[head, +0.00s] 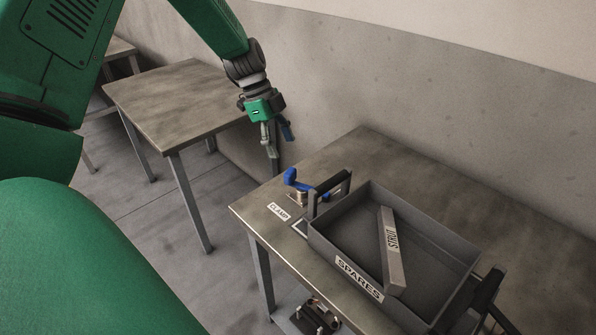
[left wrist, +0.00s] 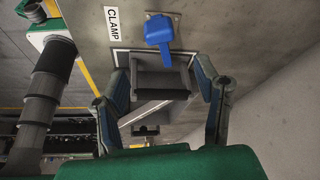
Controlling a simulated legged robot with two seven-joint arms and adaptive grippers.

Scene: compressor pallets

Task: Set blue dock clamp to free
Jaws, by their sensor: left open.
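The blue dock clamp (head: 293,180) is a blue handle on a small metal mount near the left end of the right-hand table, behind a label reading CLAMP (head: 278,212). In the left wrist view the blue clamp (left wrist: 158,32) lies beyond the fingertips, beside the CLAMP label (left wrist: 112,24). My left gripper (head: 276,143) is open and empty, up and left of the clamp and apart from it. In the left wrist view its fingers (left wrist: 160,74) are spread wide, with a dark tray handle showing between them. My right gripper is not clearly seen.
A grey SPARES tray (head: 336,248) holding a STRUT bar (head: 391,250) sits right of the clamp. Its dark upright handle (head: 331,190) stands close beside the clamp. Another table (head: 165,100) at the left is bare. A wall runs behind both tables.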

